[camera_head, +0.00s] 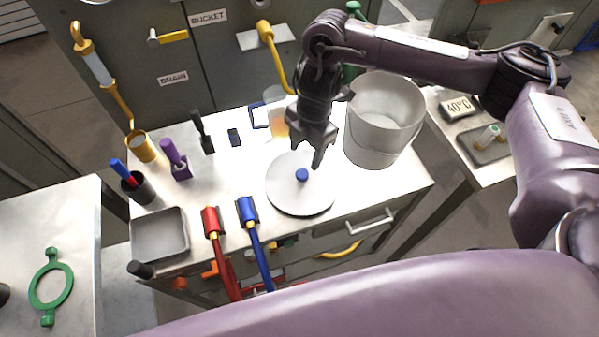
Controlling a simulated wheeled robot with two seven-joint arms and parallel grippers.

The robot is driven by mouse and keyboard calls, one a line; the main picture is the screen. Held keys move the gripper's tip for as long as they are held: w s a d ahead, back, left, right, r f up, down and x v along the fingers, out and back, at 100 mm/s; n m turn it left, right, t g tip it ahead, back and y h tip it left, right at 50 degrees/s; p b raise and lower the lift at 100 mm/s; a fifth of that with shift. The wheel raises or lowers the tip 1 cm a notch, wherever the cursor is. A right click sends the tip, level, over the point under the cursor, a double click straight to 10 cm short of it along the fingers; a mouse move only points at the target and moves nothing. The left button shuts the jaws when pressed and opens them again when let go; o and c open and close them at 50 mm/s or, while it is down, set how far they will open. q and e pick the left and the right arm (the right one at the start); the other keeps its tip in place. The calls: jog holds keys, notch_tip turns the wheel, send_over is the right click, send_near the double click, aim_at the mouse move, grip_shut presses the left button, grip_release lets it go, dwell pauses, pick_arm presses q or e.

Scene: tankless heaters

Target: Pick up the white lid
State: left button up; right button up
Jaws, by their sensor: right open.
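The white lid (287,196) is a flat round disc with a blue knob (302,175) at its middle. It lies on the white worktop, near the front edge. My right gripper (314,160) points down just above and behind the knob, over the back part of the lid. Its fingers are apart and I see nothing between them. Whether a finger touches the lid I cannot tell. My left gripper is not in view.
A white bucket (383,120) stands right of the lid. Red (211,222) and blue (247,211) handled hoses lie at the front left. A grey tray (160,234), a purple tool (176,160) and a dark cup (138,187) stand farther left.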

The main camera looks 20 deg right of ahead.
aim_at(303, 173)
jog(key=f, duration=0.2)
jog(key=f+b, duration=0.1)
jog(key=f, duration=0.4)
jog(key=shift+s+a+f, duration=0.25)
jog(key=shift+s+a, duration=0.05)
jog(key=shift+a, duration=0.05)
jog(key=shift+c, duration=0.4)
jog(key=c, duration=1.1)
jog(key=shift+r, duration=0.1)
jog(key=shift+r, duration=0.1)
